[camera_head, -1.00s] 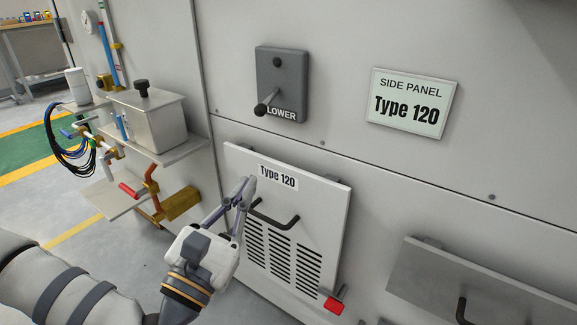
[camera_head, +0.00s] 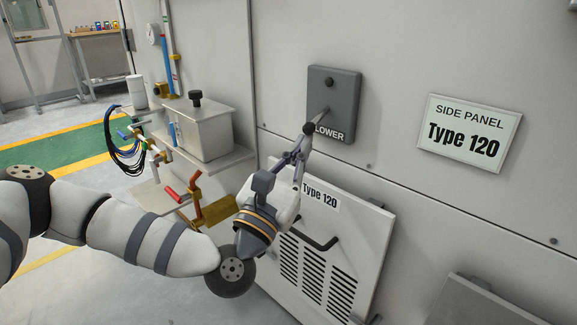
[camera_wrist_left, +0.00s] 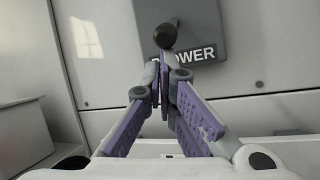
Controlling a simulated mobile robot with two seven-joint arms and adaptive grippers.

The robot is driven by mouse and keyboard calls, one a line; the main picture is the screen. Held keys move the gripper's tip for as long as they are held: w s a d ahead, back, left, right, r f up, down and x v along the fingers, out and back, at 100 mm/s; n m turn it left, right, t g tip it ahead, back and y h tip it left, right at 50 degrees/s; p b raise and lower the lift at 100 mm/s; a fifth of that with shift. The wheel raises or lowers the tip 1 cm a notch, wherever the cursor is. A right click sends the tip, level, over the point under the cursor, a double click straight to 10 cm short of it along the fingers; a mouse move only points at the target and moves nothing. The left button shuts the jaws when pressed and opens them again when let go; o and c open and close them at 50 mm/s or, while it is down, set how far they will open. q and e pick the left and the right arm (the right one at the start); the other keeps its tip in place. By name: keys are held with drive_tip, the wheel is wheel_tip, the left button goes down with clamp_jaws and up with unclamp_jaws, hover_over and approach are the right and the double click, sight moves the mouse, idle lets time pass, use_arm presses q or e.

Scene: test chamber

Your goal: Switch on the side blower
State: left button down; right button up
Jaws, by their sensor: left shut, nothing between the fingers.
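In the left wrist view the knob (camera_wrist_left: 165,36) lies just beyond the shut fingertips (camera_wrist_left: 163,62). I cannot tell whether they touch it. My right gripper is not in view.
A slatted "Type 120" panel (camera_head: 365,225) with a black handle stands out below the switch. A "SIDE PANEL" sign (camera_head: 469,133) is to the right. A shelf with a metal box (camera_head: 203,130), cables and valves is to the left.

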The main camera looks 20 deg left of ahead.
use_arm(q)
drive_tip(key=shift+w+r, duration=0.3)
drive_tip(key=shift+w, duration=0.3)
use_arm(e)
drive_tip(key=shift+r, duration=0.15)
